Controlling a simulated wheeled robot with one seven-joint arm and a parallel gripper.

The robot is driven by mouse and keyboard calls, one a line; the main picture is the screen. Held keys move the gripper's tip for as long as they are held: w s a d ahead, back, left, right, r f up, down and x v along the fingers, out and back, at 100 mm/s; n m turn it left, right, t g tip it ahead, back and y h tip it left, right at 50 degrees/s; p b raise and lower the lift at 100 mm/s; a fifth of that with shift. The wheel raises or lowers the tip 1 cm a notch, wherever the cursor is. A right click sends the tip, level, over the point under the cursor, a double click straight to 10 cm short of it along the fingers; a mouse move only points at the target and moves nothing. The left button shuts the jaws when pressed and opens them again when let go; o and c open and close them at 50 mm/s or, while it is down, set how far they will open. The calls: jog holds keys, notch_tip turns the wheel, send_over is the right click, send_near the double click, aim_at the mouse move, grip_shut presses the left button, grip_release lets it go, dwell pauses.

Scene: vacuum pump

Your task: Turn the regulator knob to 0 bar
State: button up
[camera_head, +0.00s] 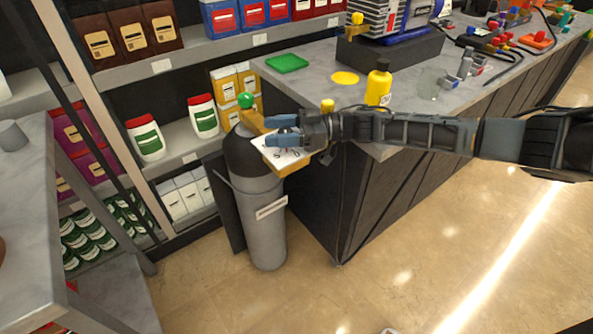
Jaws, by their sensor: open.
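A gas cylinder (262,215), grey with a black shoulder, stands upright on the floor by the end of the counter. On its top is an orange regulator body (252,122) with a green round knob (246,101). A white gauge face with dark marks (287,156) sits in an orange block at its front. A small yellow knob-like part (327,105) shows just above my wrist; I cannot tell what it belongs to. My gripper (270,131) reaches in from the right, open, its fingers pointing left over the regulator, above the gauge. The fingers hide part of the regulator; contact is unclear.
The grey counter (320,75) behind my arm carries a yellow bottle (379,83), a green tray (287,63) and a pump on a dark block (390,47). Stocked shelves (190,140) stand behind the cylinder. The floor (420,240) in front is clear.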

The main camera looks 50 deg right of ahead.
jog(key=shift+r, duration=0.1)
jog(key=shift+r+m+t+h+p, duration=0.15)
jog(key=shift+m+t+h+p, duration=0.4)
jog(key=shift+p, duration=0.4)
jog(key=shift+w+d+m+t+h+p, duration=0.1)
jog(key=shift+m+t+h+p, duration=0.5)
jog(key=shift+h+p, duration=0.35)
jog(key=m+t+h+p, duration=0.1)
jog(key=h, duration=0.1)
jog(key=m+t+h+p, duration=0.1)
jog(key=m+h+p, duration=0.1)
jog(key=shift+w+d+p, duration=0.1)
jog(key=shift+d+p, duration=0.1)
jog(key=shift+p, duration=0.1)
jog(key=shift+d+m+t+h+p, duration=0.2)
jog(key=shift+m+h+p, duration=0.6)
jog(key=shift+h, duration=0.55)
jog(key=shift+d+m+t+h+p, duration=0.1)
jog(key=shift+m+t+h+p, duration=0.15)
jog(key=shift+m+h+p, duration=0.6)
jog(key=shift+d+f+m+h+b, duration=0.2)
jog(key=shift+m+h+b, duration=0.45)
jog(key=shift+h, duration=0.7)
jog(key=shift+d+f+m+h+b, duration=0.15)
jog(key=shift+m+h+b, duration=0.15)
jog(key=shift+m+h, duration=0.8)
jog(key=shift+g+h+b, duration=0.3)
jog(key=shift+h+b, duration=0.1)
jog(key=shift+h, duration=0.35)
